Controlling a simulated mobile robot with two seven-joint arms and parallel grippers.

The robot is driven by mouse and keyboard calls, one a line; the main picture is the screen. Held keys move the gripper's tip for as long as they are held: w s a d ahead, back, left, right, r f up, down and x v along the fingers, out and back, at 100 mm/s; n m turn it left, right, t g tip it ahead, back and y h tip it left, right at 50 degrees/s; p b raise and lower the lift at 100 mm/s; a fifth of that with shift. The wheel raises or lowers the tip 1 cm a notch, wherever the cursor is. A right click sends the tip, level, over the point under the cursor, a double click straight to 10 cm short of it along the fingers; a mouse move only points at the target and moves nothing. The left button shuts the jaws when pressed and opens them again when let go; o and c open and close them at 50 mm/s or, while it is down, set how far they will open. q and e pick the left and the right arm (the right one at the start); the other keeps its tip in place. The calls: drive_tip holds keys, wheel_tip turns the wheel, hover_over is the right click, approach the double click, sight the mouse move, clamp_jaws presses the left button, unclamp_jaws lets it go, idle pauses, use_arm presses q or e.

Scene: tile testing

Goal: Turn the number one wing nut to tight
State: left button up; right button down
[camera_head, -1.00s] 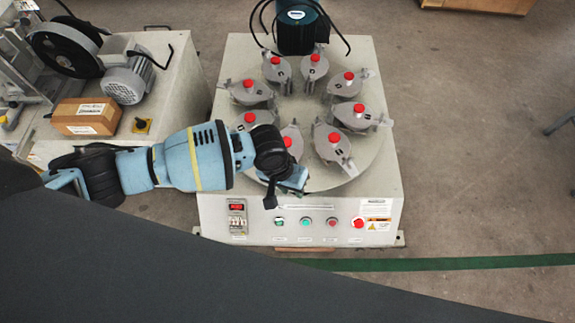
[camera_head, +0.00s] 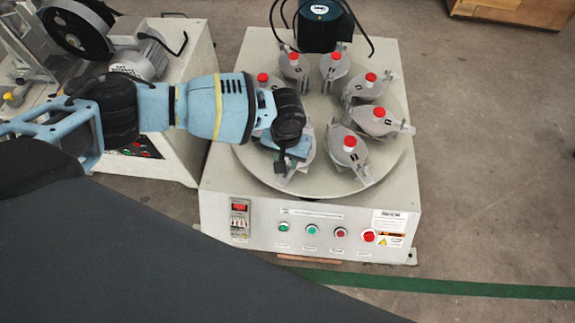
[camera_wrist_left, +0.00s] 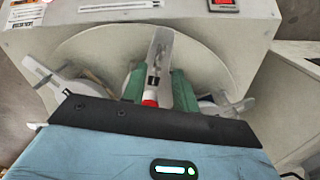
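Several grey pot fixtures with red knobs and winged metal clamps stand in a ring on the round plate (camera_head: 320,186) of the machine. My left gripper (camera_head: 290,168) is over the front fixture (camera_head: 306,146) and hides most of it. In the left wrist view, the green fingers of my left gripper (camera_wrist_left: 158,90) stand apart, one on each side of that fixture's grey upright wing (camera_wrist_left: 161,55). A red knob (camera_wrist_left: 150,100) and a black mark show between them. I cannot tell whether the fingers touch the wing. The numbers are too small to read. My right gripper is out of view.
Other fixtures stand close by on the plate, such as one at the right (camera_head: 347,147). The machine's front panel (camera_head: 312,222) carries buttons. A dark motor (camera_head: 322,25) with cables stands behind. Another machine (camera_head: 185,70) is at the left. The floor right of the machine is clear.

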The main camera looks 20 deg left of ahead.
use_arm(q)
drive_tip(key=shift+f+b, duration=0.65)
drive_tip(key=shift+f, duration=1.3)
drive_tip(key=shift+c, duration=0.3)
clamp_jaws()
